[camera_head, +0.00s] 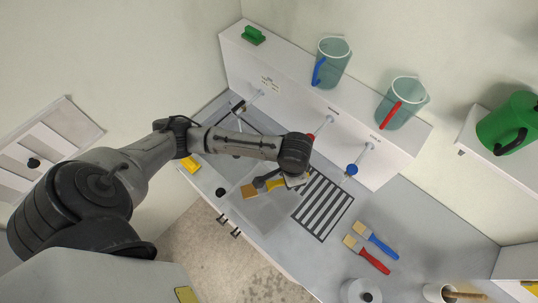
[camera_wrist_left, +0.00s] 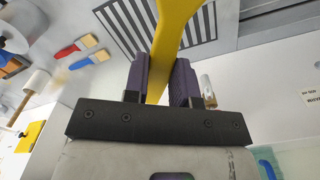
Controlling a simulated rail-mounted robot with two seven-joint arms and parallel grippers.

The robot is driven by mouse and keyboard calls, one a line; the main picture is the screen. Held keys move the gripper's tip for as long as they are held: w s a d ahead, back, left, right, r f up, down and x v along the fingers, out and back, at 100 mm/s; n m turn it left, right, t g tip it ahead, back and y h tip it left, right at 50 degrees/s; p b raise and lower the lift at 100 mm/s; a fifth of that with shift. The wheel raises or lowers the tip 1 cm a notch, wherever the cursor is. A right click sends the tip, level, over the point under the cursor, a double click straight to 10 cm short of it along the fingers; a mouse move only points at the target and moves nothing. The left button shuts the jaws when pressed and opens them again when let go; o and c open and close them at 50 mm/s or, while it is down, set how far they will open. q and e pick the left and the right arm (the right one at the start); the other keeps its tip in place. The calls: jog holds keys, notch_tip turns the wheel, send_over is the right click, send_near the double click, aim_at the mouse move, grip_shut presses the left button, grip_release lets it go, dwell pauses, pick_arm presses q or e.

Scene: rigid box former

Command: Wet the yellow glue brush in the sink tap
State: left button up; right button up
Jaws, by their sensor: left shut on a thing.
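The yellow glue brush (camera_head: 275,185) is in my left gripper (camera_head: 290,181), with its tan bristles (camera_head: 249,191) pointing left. In the left wrist view the gripper (camera_wrist_left: 161,78) is shut around the yellow handle (camera_wrist_left: 173,35); the bristles are out of that view. Along the white back panel are a dark-ended tap (camera_head: 240,106), a red-marked tap (camera_head: 322,127) and a blue-marked tap (camera_head: 353,167). The brush is apart from the taps, in front of them. My arm hides part of the sink area. I see no water running. My right gripper is not in view.
A striped grille (camera_head: 322,204) lies right of the brush. Blue (camera_head: 376,240) and red (camera_head: 366,255) brushes lie on the counter. Two jugs (camera_head: 333,62) (camera_head: 402,103) and a green block (camera_head: 253,35) stand on the ledge. A green can (camera_head: 508,122) is at right.

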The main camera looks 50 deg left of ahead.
pick_arm(q)
jog(key=w+a+f+m+b, duration=0.1)
jog(key=a+f+m, duration=0.3)
jog(key=f, duration=0.4)
jog(key=w+a+f+m+b, duration=0.1)
jog(key=a+f+m+b, duration=0.2)
jog(key=f, duration=0.4)
jog(key=w+a+f+m+b, duration=0.1)
jog(key=a+f+m+b, duration=0.2)
jog(key=a+f+m, duration=0.2)
jog(key=shift+w+a+f+m, duration=0.1)
jog(key=shift+a+f, duration=0.15)
jog(key=shift+f, duration=0.35)
jog(key=shift+a+f+m, duration=0.1)
jog(key=shift+a+f, duration=0.2)
jog(key=shift+f, duration=0.3)
jog(key=shift+w+a+f+m, duration=0.1)
jog(key=shift+a+f, duration=0.15)
jog(key=shift+f, duration=0.35)
jog(key=shift+a+f, duration=0.3)
jog(key=shift+a, duration=0.1)
jog(key=shift+w+a+f+b, duration=0.1)
jog(key=shift+a+f+b, duration=0.1)
jog(key=shift+a+b, duration=0.55)
jog(key=w+a+f+b, duration=0.2)
jog(key=a+b, duration=0.5)
jog(key=a, duration=0.4)
jog(key=shift+a+b, duration=0.3)
jog(key=shift+w, duration=0.15)
